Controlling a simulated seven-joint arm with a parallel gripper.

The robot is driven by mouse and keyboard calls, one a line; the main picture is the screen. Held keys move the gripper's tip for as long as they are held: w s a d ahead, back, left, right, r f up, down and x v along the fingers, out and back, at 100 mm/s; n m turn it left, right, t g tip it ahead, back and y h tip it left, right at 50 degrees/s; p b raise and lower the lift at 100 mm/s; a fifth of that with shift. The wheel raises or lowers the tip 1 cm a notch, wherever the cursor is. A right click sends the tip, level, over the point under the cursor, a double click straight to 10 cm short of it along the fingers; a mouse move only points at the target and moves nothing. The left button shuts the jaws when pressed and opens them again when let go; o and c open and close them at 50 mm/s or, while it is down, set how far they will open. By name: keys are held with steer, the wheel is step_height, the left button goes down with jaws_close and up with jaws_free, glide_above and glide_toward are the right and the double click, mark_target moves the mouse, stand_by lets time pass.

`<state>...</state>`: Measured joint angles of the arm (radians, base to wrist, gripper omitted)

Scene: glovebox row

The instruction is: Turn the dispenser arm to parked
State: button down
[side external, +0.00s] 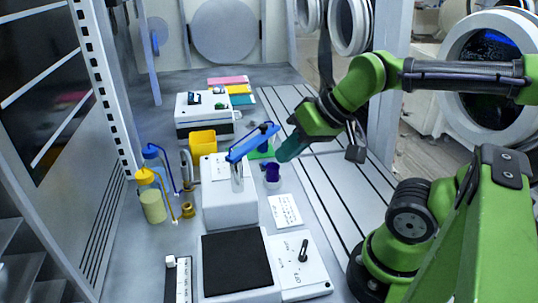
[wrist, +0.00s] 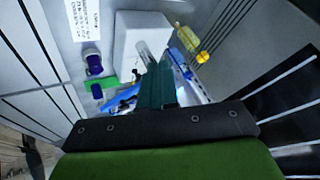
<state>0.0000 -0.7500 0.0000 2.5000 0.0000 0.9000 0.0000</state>
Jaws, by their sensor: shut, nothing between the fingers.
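The dispenser arm (side external: 250,143) is a blue bar on a grey post (side external: 237,178) that rises from a white block (side external: 229,205). In the side view it points up and to the right, with a dark blue head at its far end above a green patch (side external: 260,152). In the wrist view the blue arm (wrist: 120,104) is partly hidden behind my fingers. My gripper (side external: 283,157) is shut and empty, its teal fingers just right of the arm's far end. It also shows in the wrist view (wrist: 160,68). I cannot tell whether they touch the arm.
A dark blue cup (side external: 272,174) stands below my fingertips. A label card (side external: 285,211), black-topped plate (side external: 236,262) and switch panel (side external: 302,262) lie nearer. A yellow bin (side external: 202,143) and wash bottles (side external: 152,203) stand left. The slotted bench at right is clear.

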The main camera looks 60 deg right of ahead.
steer(key=c, duration=1.7)
jaws_free()
steer(key=shift+o, duration=1.3)
steer(key=shift+w+d+f, duration=0.2)
steer(key=shift+d, duration=0.05)
steer(key=o, duration=0.6)
steer(key=shift+m+g+h, duration=0.3)
steer(key=shift+g+h, duration=0.3)
steer(key=shift+h, duration=0.3)
steer(key=w+d+r, duration=0.2)
steer(key=w, duration=0.1)
steer(key=w+d+r, duration=0.3)
steer(key=shift+d+r, duration=0.1)
steer(key=shift+d, duration=0.2)
steer(key=shift+c, duration=0.2)
steer(key=w+d+r+g+h, duration=0.1)
steer(key=w+d+r+h, duration=0.15)
steer(key=d+r, duration=0.4)
glide_toward(264, 125)
steer(key=shift+g+y, duration=0.3)
steer(key=shift+y, duration=0.05)
steer(key=x, duration=0.8)
steer(key=shift+w+d+r, duration=0.15)
steer(key=shift+w+d, duration=0.1)
